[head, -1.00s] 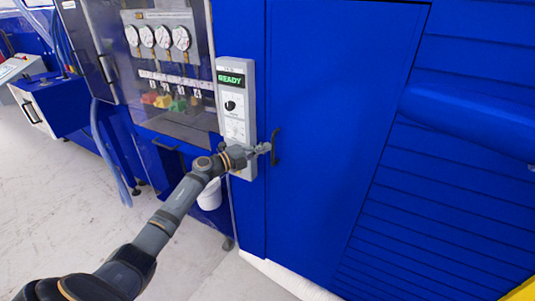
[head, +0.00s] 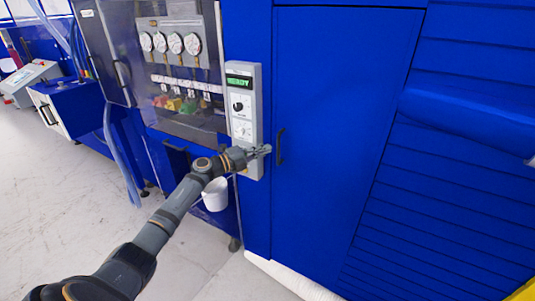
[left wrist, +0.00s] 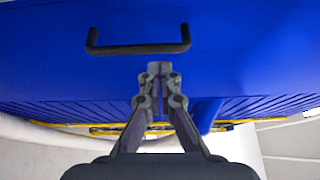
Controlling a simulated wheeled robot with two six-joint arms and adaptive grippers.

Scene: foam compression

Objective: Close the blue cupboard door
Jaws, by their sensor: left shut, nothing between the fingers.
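The blue cupboard door (head: 335,130) is a tall flat panel in the head view. It looks flush with the blue frame around it. Its black handle (head: 281,146) is a vertical bar on the door's left side. In the left wrist view the handle (left wrist: 139,47) shows as a bar beyond the fingertips. My left gripper (head: 267,150) is shut and empty, just left of the handle in the head view. In the left wrist view my left gripper (left wrist: 160,69) is apart from the handle, with blue surface between them. My right gripper is in neither view.
A grey control box (head: 241,115) with a lit green display is mounted left of the door. Several gauges (head: 168,43) sit behind a clear panel. A white container (head: 216,196) hangs below my left wrist. Pale floor (head: 110,235) lies open at the lower left.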

